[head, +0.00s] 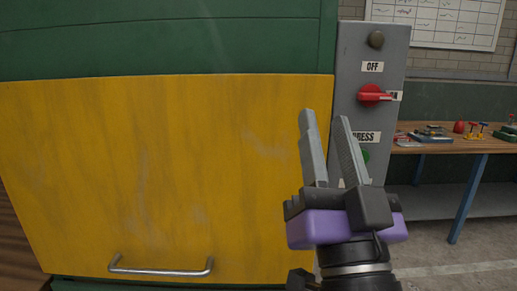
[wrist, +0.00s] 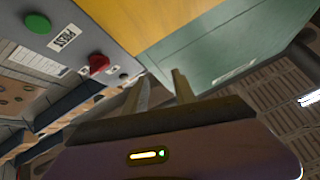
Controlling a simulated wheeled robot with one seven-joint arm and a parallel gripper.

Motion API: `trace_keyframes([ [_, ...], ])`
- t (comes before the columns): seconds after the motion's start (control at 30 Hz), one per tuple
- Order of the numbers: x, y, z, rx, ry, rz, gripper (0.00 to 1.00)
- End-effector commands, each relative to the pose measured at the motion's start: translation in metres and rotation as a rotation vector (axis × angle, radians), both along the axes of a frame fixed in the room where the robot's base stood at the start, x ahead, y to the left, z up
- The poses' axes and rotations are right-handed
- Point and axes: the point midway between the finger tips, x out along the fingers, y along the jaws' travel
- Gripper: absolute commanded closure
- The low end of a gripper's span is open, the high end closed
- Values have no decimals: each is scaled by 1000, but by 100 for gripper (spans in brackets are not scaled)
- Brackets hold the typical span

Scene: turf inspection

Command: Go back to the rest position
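My gripper (head: 326,118) is raised in front of the machine, with its two fingers pointing up and apart. It is open and nothing is between the fingers. In the wrist view its fingertips (wrist: 159,76) also stand apart and empty. Behind and to the right of the fingers is a grey control panel (head: 347,70). It has a red rotary switch (head: 373,94), an OFF label above it and a label on its right partly covered by the handle. A green button (head: 365,156) is partly hidden by my gripper; it shows fully in the wrist view (wrist: 38,23).
A large yellow door (head: 150,175) with a metal handle (head: 160,270) fills the left, under a green housing (head: 165,40). A wooden workbench (head: 410,149) with small objects stands at the right. Open floor (head: 450,262) shows at the lower right.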

Motion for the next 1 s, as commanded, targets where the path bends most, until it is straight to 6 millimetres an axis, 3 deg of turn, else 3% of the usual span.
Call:
trace_keyframes([
  [0.1,-9,1,-43,-122,21,-3,67],
  [0.47,-61,-18,-163,-351,131,4,67],
  [0.7,-114,-46,-232,-412,265,3,67],
  [1.0,-197,-84,-301,-399,507,-19,67],
])
